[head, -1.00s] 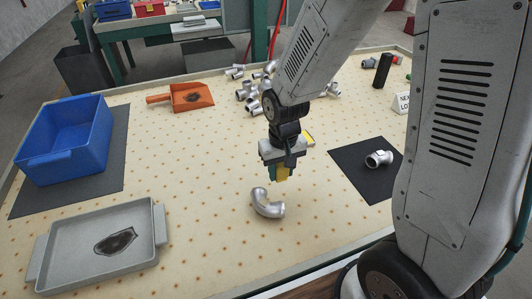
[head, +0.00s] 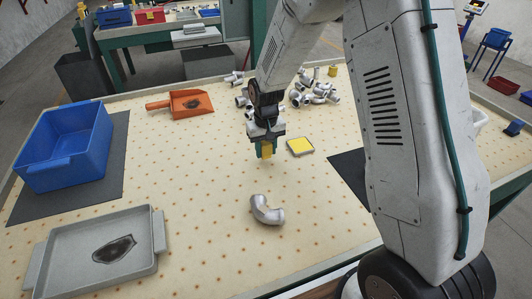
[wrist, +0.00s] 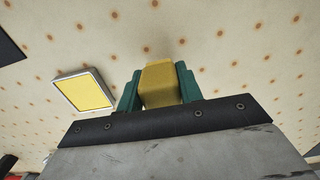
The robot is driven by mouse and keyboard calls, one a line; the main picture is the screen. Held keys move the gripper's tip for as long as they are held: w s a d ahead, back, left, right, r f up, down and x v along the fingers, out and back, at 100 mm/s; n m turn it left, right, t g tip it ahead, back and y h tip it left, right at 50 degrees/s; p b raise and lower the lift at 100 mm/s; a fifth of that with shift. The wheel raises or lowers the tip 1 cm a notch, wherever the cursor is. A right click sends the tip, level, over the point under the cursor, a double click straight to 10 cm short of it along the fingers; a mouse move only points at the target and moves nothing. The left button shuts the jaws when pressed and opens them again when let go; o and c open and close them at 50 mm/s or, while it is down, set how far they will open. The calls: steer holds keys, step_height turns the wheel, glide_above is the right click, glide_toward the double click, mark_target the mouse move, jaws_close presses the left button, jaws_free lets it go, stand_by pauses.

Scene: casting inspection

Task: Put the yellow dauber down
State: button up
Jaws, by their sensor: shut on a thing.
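My gripper (head: 265,150) is shut on the yellow dauber (head: 267,151), which hangs between the teal fingers over the spotted tabletop. In the wrist view the dauber (wrist: 160,84) sits between both fingers of my gripper (wrist: 158,90), with bare table around it. Whether its lower end touches the table I cannot tell. A flat yellow pad in a grey frame (head: 300,146) lies just right of the gripper; it also shows left of the fingers in the wrist view (wrist: 84,91).
A silver pipe elbow (head: 266,210) lies in front of the gripper. A grey tray (head: 60,262) with a dark patch, a blue bin (head: 62,150) and an orange scoop (head: 190,103) stand to the left. Several metal fittings (head: 318,93) are piled behind. The table's middle left is clear.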

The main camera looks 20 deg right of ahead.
steer(key=shift+f, duration=0.95)
steer(key=o, duration=1)
steer(key=shift+f, duration=0.15)
steer(key=shift+o, duration=0.2)
